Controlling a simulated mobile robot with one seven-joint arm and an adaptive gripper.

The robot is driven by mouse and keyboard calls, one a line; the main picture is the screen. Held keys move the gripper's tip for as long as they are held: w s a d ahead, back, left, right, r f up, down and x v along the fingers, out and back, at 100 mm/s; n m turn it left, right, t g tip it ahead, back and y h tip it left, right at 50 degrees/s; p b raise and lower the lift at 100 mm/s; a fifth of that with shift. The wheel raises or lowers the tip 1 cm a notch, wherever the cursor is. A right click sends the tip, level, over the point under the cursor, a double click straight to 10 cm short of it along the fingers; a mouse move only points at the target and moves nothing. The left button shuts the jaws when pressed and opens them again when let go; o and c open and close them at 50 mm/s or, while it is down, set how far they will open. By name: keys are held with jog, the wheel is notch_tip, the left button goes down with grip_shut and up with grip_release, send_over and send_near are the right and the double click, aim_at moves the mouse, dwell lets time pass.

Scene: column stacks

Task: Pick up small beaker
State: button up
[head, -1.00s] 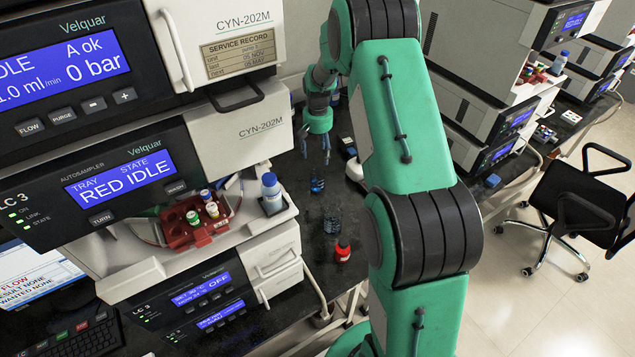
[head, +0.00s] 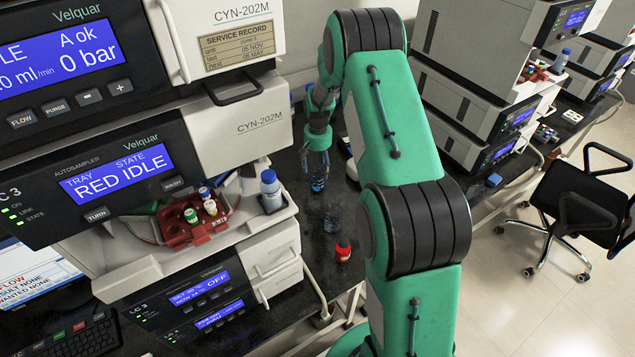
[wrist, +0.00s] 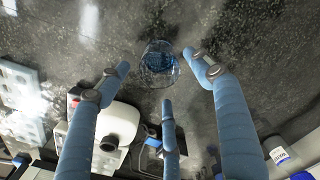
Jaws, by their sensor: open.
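A small glass beaker with blue contents (head: 318,185) stands on the dark bench in the head view. A second, clearer glass beaker (head: 332,218) stands nearer. Which one the task means by small I cannot tell. My gripper (head: 317,168) points down just above the blue beaker, its fingers spread and empty. In the wrist view a beaker with a blue tint (wrist: 160,63) lies beyond and between the spread fingertips of my gripper (wrist: 160,75). No finger visibly grips it.
A red bottle (head: 343,251) stands on the bench nearer than the beakers. The autosampler (head: 120,180) with its vial tray and a blue-capped bottle (head: 270,188) flanks the left. A white device (wrist: 112,125) and a pale rack (wrist: 18,88) show in the wrist view.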

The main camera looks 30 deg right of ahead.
aim_at(317, 176)
jog(key=shift+f, duration=0.15)
jog(key=shift+s+a+f+b, duration=0.1)
jog(key=shift+f+b, duration=0.2)
jog(key=shift+f, duration=0.95)
jog(key=shift+a+f+b, duration=0.1)
jog(key=shift+f+b, duration=0.2)
jog(key=shift+f, duration=0.95)
jog(key=c, duration=1.3)
jog(key=shift+r, duration=0.25)
jog(key=shift+r+p, duration=0.85)
jog(key=shift+r, duration=3.8)
jog(key=shift+r, duration=0.1)
